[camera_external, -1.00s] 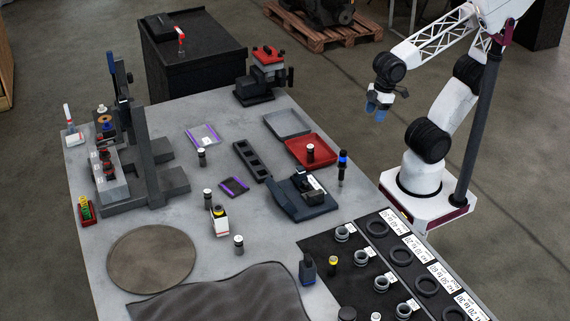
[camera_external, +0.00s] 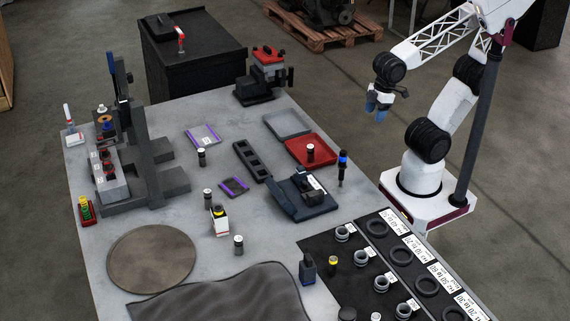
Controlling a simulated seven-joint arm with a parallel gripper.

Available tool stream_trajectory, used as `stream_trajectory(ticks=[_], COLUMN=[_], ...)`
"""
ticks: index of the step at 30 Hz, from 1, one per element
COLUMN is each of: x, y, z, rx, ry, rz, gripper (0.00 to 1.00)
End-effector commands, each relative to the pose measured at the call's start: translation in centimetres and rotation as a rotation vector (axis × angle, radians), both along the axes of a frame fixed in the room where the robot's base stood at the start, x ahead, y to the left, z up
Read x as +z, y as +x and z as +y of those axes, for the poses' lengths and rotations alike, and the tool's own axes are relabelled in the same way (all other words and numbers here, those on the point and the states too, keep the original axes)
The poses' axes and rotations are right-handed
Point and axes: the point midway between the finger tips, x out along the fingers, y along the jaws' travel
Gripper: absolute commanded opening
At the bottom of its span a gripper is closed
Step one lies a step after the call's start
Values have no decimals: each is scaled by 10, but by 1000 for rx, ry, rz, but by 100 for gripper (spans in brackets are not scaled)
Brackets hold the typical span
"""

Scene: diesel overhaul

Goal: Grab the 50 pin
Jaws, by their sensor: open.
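Several short dark pins with pale tops stand upright on the grey table. One pin (camera_external: 202,157) is near the purple-edged frame, another (camera_external: 207,199) is left of centre, and a third (camera_external: 238,245) is near the dark cloth. One more pin (camera_external: 310,153) stands in the red tray. Any size marks on them are too small to read, so I cannot tell which is the 50 pin. My gripper (camera_external: 377,106), with blue fingers, hangs open and empty, in the air beyond the table's right edge, away from all the pins.
The red tray (camera_external: 325,159) and a grey tray (camera_external: 306,129) lie at the right. A dark blue fixture (camera_external: 314,207) and a tall blue-banded tool (camera_external: 341,170) stand nearby. A press (camera_external: 148,160) stands at the left. Rings (camera_external: 377,228) and labels cover the black mat.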

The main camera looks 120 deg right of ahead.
Motion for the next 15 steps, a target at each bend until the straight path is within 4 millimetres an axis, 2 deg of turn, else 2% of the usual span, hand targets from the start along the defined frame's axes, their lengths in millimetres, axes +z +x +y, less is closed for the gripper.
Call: stream_trajectory(ticks=[8,11,15], x=[1,2,3], y=[6,16,37], z=[2,4,10], rx=[-20,-52,-125], ry=[20,52,122], rz=[6,16,39], gripper=[59,59,59])
